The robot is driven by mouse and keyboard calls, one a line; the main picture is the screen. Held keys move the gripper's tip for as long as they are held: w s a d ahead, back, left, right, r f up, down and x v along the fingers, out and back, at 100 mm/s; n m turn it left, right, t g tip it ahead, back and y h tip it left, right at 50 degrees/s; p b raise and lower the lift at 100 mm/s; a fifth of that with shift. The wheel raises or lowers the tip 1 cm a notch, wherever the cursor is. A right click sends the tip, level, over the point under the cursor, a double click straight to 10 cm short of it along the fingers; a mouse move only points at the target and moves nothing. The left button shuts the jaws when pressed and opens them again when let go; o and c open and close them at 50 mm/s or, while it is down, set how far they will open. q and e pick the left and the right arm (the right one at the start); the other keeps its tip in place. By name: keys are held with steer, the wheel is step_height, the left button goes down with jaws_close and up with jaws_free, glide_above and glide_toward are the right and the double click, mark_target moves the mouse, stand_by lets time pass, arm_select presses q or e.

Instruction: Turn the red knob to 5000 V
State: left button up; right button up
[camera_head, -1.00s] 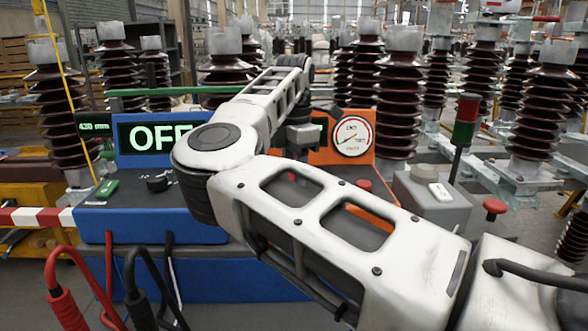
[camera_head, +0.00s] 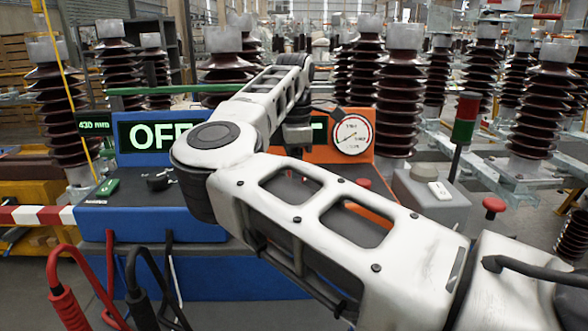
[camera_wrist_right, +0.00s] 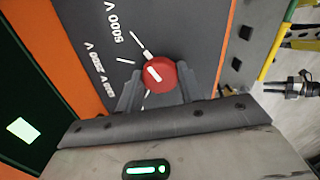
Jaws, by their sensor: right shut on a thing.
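The red knob (camera_wrist_right: 162,74) sits on a dark panel face in the right wrist view. My right gripper (camera_wrist_right: 157,84) has one finger on each side of the knob and is shut on it. A white stripe on the knob's face points up and left, and a white mark at its edge lies close to the tick by the "5000 V" label (camera_wrist_right: 124,24). A "2500 V" label (camera_wrist_right: 96,62) is further left. In the head view my right arm hides the knob. My left gripper is not in view.
The orange unit (camera_head: 355,152) carries a round dial gauge (camera_head: 353,132) and stands beside a blue unit (camera_head: 150,222) whose display reads "OFF", partly covered by my arm. A grey box (camera_head: 430,195) and a red-green signal lamp (camera_head: 464,120) stand to the right. Cables hang at front left.

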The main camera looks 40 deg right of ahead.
steer(key=shift+d+r, duration=0.1)
steer(key=o, duration=1)
step_height(320, 180, up, 16)
steer(key=shift+p, duration=0.4)
